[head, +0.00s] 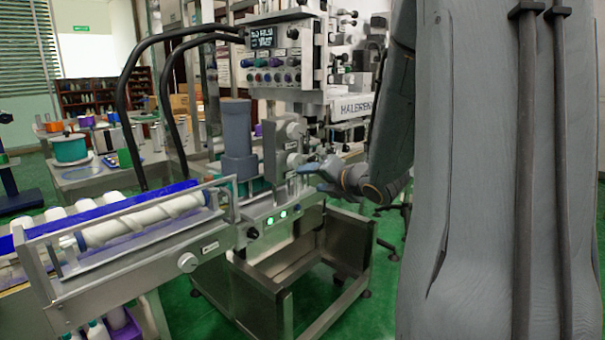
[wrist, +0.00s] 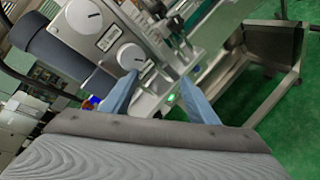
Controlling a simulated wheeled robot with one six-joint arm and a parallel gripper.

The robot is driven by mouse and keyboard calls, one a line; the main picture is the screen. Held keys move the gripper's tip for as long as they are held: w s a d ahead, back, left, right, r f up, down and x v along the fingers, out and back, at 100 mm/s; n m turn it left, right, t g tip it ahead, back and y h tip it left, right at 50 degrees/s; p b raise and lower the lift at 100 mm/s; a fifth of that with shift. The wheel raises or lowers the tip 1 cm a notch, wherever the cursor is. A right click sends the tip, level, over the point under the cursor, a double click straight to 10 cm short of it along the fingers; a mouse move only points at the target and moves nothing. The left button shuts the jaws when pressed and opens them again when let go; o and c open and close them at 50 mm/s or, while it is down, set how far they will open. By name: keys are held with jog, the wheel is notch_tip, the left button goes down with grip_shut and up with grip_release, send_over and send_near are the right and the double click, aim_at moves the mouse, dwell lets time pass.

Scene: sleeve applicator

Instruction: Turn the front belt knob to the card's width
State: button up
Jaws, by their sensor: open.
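My gripper (head: 308,172) reaches in from the right in the head view, beside two round grey knobs on an upright plate of the machine. I cannot tell which is the front belt knob. My blue fingers (wrist: 159,78) are apart and empty; the left fingertip overlaps the nearer knob's lower edge in the picture, contact unclear. A black card or panel (head: 262,38) has writing too small to read.
A conveyor with a white screw roller (head: 140,222) stands at the left, with another knob (head: 188,262) on its side. A grey cylinder (head: 237,140) stands behind the knobs. Green floor (head: 375,310) is open at the lower right.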

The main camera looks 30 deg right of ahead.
aim_at(298, 161)
jog(key=s+d+r+n+t+y+b, duration=0.2)
jog(key=s+r+n+t+y+b, duration=0.3)
jog(key=n, duration=0.7)
jog(key=w+a+p, duration=0.1)
jog(key=w, duration=0.2)
jog(key=w+a+f+g+p, duration=0.1)
jog(key=w, duration=0.2)
jog(key=w+a+g+p, duration=0.1)
jog(key=w, duration=0.2)
jog(key=shift+f+y, duration=0.15)
jog(key=shift+y, duration=0.15)
jog(key=c, duration=1)
